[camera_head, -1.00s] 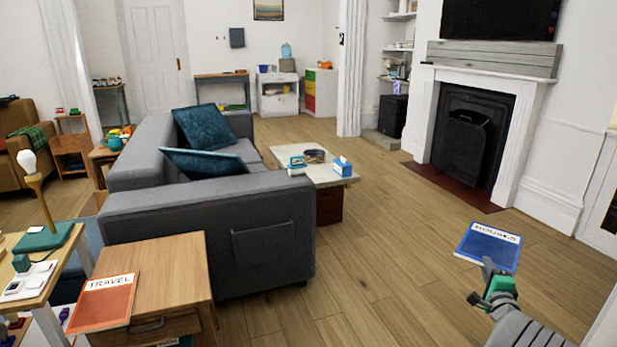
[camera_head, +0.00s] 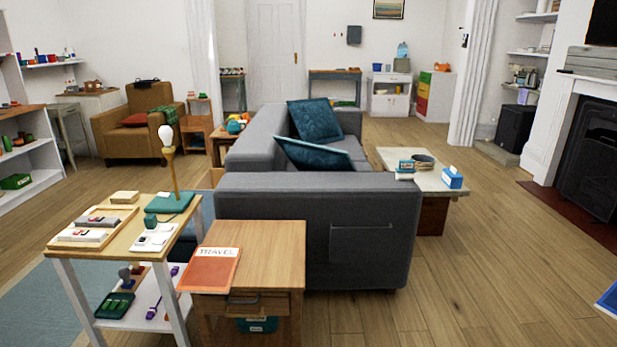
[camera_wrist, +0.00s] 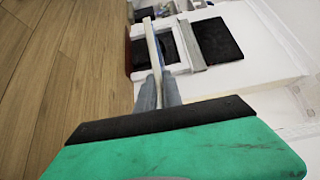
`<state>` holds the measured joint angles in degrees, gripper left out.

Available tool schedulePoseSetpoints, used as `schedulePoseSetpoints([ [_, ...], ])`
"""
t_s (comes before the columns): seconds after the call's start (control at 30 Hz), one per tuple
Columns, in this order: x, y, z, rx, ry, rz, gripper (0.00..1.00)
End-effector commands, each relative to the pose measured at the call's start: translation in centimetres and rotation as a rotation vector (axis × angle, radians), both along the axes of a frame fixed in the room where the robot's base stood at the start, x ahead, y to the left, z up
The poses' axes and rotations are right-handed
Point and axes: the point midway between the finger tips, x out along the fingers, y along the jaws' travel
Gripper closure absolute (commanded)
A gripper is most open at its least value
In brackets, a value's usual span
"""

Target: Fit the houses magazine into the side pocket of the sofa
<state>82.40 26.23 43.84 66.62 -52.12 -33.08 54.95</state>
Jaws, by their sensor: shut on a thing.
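The blue houses magazine (camera_head: 609,298) shows only as a corner at the right edge of the head view. In the wrist view the magazine (camera_wrist: 152,42) is seen nearly edge-on, as a thin pale strip, between the fingers of my gripper (camera_wrist: 158,88). My gripper is shut on it and is out of the head view. The grey sofa (camera_head: 290,205) stands in the middle of the head view. Its flat side pocket (camera_head: 361,243) is on the outside of the near armrest and looks empty. The magazine is well to the right of the pocket, apart from it.
A wooden side table (camera_head: 265,250) with an orange travel magazine (camera_head: 212,266) stands left of the pocket. A cluttered shelf table (camera_head: 120,249) is further left. A coffee table (camera_head: 432,184) stands right of the sofa. The wooden floor (camera_head: 460,290) right of the pocket is clear.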

Motion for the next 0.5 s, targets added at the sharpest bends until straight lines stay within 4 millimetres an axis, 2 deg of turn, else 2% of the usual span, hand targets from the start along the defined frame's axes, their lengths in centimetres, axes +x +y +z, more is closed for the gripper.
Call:
schedulePoseSetpoints([
  [0.23,0.0,0.0,0.1,-0.003,-0.002,0.001,1.00],
  [0.3,0.3,0.3,-0.4,0.000,-0.001,0.016,1.00],
  [0.37,0.5,1.1,-1.5,0.004,-0.001,0.033,1.00],
  [0.5,0.7,4.2,-5.7,0.011,-0.001,0.065,1.00],
])
